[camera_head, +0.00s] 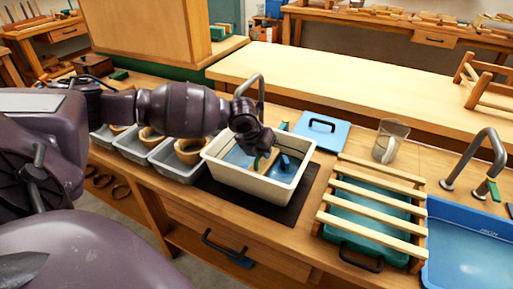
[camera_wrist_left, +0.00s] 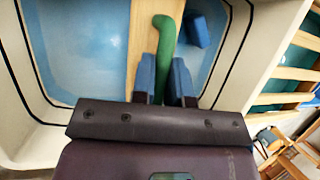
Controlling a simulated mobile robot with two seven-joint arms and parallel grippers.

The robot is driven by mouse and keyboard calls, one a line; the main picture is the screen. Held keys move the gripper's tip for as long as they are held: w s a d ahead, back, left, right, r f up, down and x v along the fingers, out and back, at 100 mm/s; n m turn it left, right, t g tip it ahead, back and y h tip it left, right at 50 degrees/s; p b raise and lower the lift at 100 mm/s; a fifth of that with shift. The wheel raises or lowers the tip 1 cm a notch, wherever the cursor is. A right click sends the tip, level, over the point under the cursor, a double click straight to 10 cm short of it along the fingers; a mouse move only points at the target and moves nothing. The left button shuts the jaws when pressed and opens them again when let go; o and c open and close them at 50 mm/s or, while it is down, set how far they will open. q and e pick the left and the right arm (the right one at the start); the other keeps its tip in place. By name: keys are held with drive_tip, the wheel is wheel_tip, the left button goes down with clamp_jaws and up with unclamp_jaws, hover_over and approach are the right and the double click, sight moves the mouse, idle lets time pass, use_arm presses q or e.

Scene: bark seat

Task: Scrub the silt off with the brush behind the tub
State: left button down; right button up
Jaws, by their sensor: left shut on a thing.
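The cream tub (camera_head: 228,177) stands on a dark mat on the bench, with pale blue inside it. My left gripper (camera_head: 262,158) reaches down into the tub. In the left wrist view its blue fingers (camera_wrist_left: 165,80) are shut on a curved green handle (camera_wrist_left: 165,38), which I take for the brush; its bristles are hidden. A light wooden strip (camera_wrist_left: 143,45) lies under the handle. A dark blue block (camera_wrist_left: 198,30) is beside it in the tub. I cannot make out silt. My right gripper is not in view.
Grey bins with tan rings (camera_head: 190,150) stand left of the tub. A blue lid (camera_head: 321,130) lies behind it, near a small green-blue piece (camera_head: 283,126). A clear jug (camera_head: 389,142), slatted rack (camera_head: 370,190) and blue basin (camera_head: 465,250) are to the right.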

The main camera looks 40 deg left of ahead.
use_arm(q)
drive_tip(key=shift+w+d, duration=0.1)
drive_tip(key=shift+d, duration=0.3)
drive_tip(key=shift+s+d+p, duration=0.1)
drive_tip(key=shift+s+p, duration=0.25)
drive_tip(key=shift+s, duration=0.2)
drive_tip(key=shift+s+a+f, duration=0.15)
drive_tip(key=shift+a, duration=0.45)
drive_tip(key=shift+s+a+f, duration=0.1)
drive_tip(key=shift+s+a, duration=0.1)
drive_tip(key=shift+a, duration=0.4)
drive_tip(key=shift+s+a+f, duration=0.15)
drive_tip(key=shift+a, duration=0.45)
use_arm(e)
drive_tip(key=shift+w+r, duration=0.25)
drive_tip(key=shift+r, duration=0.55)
